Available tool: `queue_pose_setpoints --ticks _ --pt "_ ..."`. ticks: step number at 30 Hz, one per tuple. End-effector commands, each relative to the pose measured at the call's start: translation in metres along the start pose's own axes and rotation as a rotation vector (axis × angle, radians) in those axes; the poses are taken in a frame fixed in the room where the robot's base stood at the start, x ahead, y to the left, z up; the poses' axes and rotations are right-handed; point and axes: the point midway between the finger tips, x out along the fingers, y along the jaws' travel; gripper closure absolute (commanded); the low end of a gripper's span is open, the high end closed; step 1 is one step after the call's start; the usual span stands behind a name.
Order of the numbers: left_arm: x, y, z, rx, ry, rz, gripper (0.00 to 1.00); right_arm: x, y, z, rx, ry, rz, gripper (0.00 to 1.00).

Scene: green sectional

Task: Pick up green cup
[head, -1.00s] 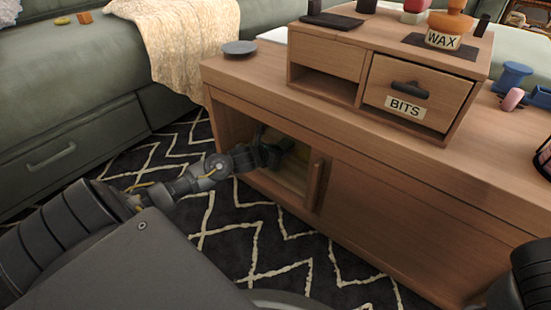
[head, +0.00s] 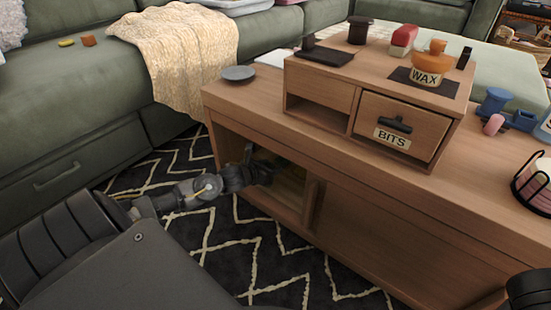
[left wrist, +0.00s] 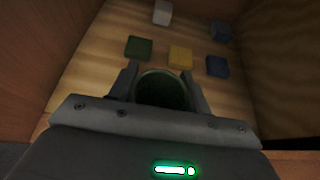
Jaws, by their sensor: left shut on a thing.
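The green cup (left wrist: 163,92) is dark green and round, seen from above between the two fingers in the left wrist view. My left gripper (left wrist: 164,80) is shut on it, one finger on each side. In the head view my left gripper (head: 264,172) reaches into the open left compartment of the wooden cabinet (head: 390,190). The cup cannot be made out clearly there, in the shadow.
On the compartment floor lie a green block (left wrist: 138,48), a yellow block (left wrist: 180,57), a blue block (left wrist: 217,66), another bluish block (left wrist: 220,32) and a white block (left wrist: 163,12). Compartment walls stand close on both sides. A grey dish (head: 238,73) sits on the cabinet top.

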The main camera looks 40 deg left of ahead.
Motion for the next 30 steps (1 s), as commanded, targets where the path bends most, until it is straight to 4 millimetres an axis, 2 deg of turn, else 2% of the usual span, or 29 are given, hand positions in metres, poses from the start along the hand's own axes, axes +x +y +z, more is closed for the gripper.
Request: queue_pose_setpoints --ticks 1,9,15,21,30 --pt "-0.016 0.000 -0.001 0.002 0.006 -0.001 0.74 0.011 0.000 0.003 -0.004 -0.007 -0.009 0.64" --pt "-0.083 0.000 -0.033 0.000 0.005 -0.001 0.74 0.043 -0.002 0.015 -0.006 -0.028 -0.038 0.64" --pt "-0.116 0.000 -0.051 0.000 0.002 0.001 0.74 0.062 -0.003 0.021 -0.003 -0.022 -0.040 0.64" --pt "-0.129 0.000 -0.060 0.001 0.000 0.000 0.74 0.070 -0.004 0.023 0.000 -0.018 -0.042 0.64" --pt "-0.131 0.000 -0.063 0.001 -0.002 0.000 0.74 0.070 -0.004 0.024 -0.001 -0.019 -0.045 0.64"
